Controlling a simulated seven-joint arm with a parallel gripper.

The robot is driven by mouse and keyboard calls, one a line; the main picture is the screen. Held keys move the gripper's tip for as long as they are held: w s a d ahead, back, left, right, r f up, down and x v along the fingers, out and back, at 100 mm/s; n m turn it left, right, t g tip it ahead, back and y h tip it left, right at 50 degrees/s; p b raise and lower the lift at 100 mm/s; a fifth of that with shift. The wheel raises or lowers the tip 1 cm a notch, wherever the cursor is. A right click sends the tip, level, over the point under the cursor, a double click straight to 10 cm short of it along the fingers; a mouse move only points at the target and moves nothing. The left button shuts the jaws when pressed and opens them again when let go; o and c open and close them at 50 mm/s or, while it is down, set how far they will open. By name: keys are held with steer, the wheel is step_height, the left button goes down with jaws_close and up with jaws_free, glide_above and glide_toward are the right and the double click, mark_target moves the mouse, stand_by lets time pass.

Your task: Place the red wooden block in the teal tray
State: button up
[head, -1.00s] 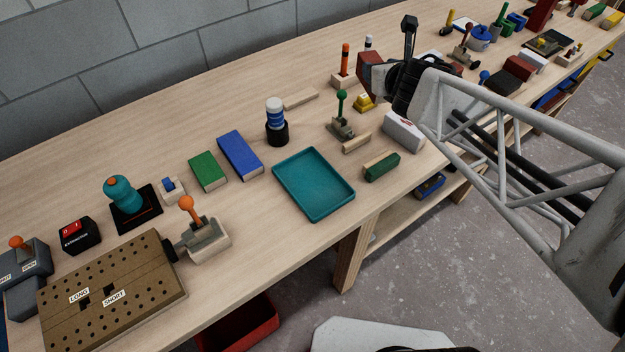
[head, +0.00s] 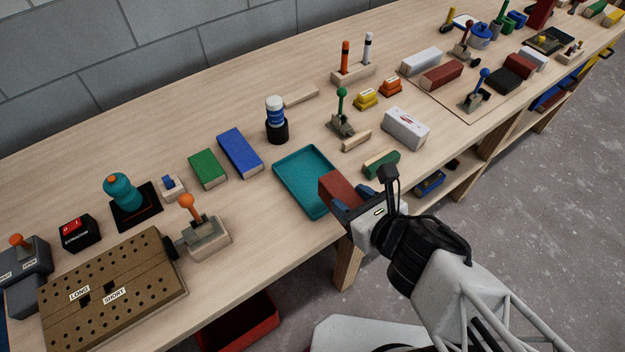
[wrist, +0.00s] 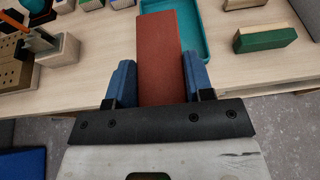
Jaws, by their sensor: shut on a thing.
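The red wooden block (head: 340,189) is held in my gripper (head: 352,203), which is shut on it. In the wrist view the red block (wrist: 161,58) stands out lengthwise between the two blue fingers of my gripper (wrist: 152,82). The teal tray (head: 293,180) lies on the bench near its front edge and looks empty where it shows. The block overlaps the tray's right part in the head view; its height above the tray is hard to tell. In the wrist view the tray's rim (wrist: 206,72) shows beyond and right of the block.
A green block (head: 383,163) and a white block (head: 405,128) lie right of the tray. A blue block (head: 240,153) and a dark cylinder with a blue-and-white top (head: 276,124) stand behind it. The bench's front edge is close to the tray.

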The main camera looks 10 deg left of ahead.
steer(key=shift+s+d+f, duration=0.1)
steer(key=shift+s+f, duration=0.3)
steer(key=shift+s, duration=0.35)
steer(key=shift+s+f, duration=0.4)
steer(key=shift+s, duration=0.35)
steer(key=shift+w, duration=0.1)
glide_above(318, 172)
steer(key=s, duration=0.4)
steer(key=shift+s+d+f+g, duration=0.1)
steer(key=shift+d+f+g, duration=0.05)
steer(key=shift+f, duration=0.25)
steer(key=shift+s+d+f+g, duration=0.1)
steer(key=shift+d+f+g, duration=0.05)
steer(key=shift+f, duration=0.2)
steer(key=shift+f, duration=1.75)
steer(key=shift+f, duration=0.1)
steer(key=o, duration=1)
steer(key=shift+d, duration=0.1)
